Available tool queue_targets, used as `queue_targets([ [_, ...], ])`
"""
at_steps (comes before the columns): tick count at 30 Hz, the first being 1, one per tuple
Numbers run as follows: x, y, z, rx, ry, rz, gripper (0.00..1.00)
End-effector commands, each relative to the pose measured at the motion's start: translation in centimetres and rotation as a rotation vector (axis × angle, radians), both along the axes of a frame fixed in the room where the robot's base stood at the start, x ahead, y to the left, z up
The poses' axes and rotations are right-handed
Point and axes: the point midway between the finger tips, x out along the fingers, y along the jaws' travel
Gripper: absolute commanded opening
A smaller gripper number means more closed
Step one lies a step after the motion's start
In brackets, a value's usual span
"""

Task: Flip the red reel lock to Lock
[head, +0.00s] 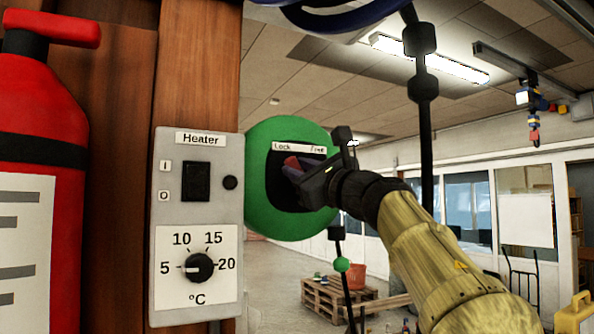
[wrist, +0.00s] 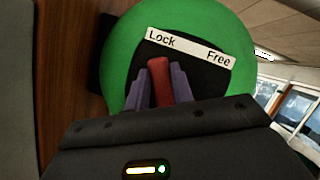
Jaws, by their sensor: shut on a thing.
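The red reel lock is a small red lever (wrist: 159,82) in a dark recess on a round green housing (head: 265,222). A white label above it (wrist: 190,47) reads Lock at left and Free at right. In the wrist view the lever's tip is below the word Lock, near its right end. My gripper (wrist: 160,74) is shut on the lever, one purple finger on each side. In the head view my gripper (head: 295,170) reaches in from the right, and its fingers hide part of the lever (head: 291,161). The lever's base is hidden.
A heater panel (head: 196,293) with a switch and dial is on the wooden post (head: 197,60), close left of the green housing. A red fire extinguisher (head: 38,100) stands at far left. A dark line with floats (head: 424,88) hangs right. A pallet (head: 325,297) is on the floor beyond.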

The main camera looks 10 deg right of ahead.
Motion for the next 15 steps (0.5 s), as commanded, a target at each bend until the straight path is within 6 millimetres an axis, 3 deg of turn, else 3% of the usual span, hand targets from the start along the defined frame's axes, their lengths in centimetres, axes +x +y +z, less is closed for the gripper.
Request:
queue_targets([
  [5,0.12,0.05,-0.23,-0.004,0.003,0.000,0.00],
  [6,0.12,0.04,-0.24,-0.004,0.003,0.000,0.29],
  [9,0.10,0.07,-0.20,-0.004,0.002,0.000,0.45],
  [15,0.04,0.09,-0.10,-0.002,0.001,0.001,0.45],
])
